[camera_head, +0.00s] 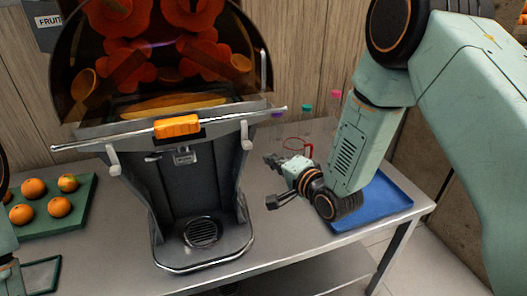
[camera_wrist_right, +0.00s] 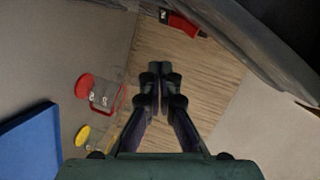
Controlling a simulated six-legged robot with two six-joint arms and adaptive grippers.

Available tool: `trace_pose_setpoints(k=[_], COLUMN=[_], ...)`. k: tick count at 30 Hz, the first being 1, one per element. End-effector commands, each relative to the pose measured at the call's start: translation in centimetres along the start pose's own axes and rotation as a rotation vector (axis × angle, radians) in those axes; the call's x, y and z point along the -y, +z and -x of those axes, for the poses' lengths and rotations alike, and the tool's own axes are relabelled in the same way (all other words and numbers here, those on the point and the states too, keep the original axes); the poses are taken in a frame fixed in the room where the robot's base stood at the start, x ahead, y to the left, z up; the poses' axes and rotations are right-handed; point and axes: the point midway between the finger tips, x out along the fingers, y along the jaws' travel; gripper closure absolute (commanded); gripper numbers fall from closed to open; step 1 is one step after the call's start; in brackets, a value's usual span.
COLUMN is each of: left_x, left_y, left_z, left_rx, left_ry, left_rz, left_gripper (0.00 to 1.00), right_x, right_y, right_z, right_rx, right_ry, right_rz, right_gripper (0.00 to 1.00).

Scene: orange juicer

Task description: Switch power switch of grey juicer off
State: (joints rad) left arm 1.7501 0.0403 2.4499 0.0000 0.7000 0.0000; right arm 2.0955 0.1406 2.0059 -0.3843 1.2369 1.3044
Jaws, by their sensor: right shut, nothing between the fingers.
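The grey juicer (camera_head: 180,200) stands on the metal table, with a dark see-through dome and an orange handle (camera_head: 177,126) on its front bar. In the right wrist view, its dark body (camera_wrist_right: 260,45) crosses the upper right. A small red part with a dark housing (camera_wrist_right: 184,24) shows at its edge; I cannot tell its switch position. My right gripper (camera_head: 274,180) is to the right of the juicer, apart from it. Its fingers (camera_wrist_right: 160,75) are together and empty in the wrist view, below the red part. My left gripper is out of view.
A blue tray (camera_head: 385,208) lies on the table's right side. A clear jug with red trim (camera_head: 298,147) stands behind my right gripper; it also shows in the wrist view (camera_wrist_right: 100,95). Several capped bottles stand at the back. A green tray (camera_head: 85,222) with oranges is at left.

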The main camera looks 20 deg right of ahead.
Motion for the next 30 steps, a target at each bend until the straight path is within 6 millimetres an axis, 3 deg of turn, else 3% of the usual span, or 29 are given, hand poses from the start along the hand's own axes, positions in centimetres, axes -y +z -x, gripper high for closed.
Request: trace_pose_setpoints(k=[3,9,30], left_x=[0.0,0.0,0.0], left_y=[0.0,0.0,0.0], left_z=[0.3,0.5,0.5], left_rx=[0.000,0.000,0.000], left_ry=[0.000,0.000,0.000], left_rz=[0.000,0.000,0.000], left_gripper=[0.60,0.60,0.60], right_x=[-0.4,-0.8,-1.3], right_y=[0.1,0.2,0.1], right_z=[2.0,4.0,4.6], right_rx=[-0.001,0.000,0.004], right_ry=[0.002,0.000,0.013], right_rz=[-0.003,-0.001,0.066], right_gripper=[1.00,1.00,1.00])
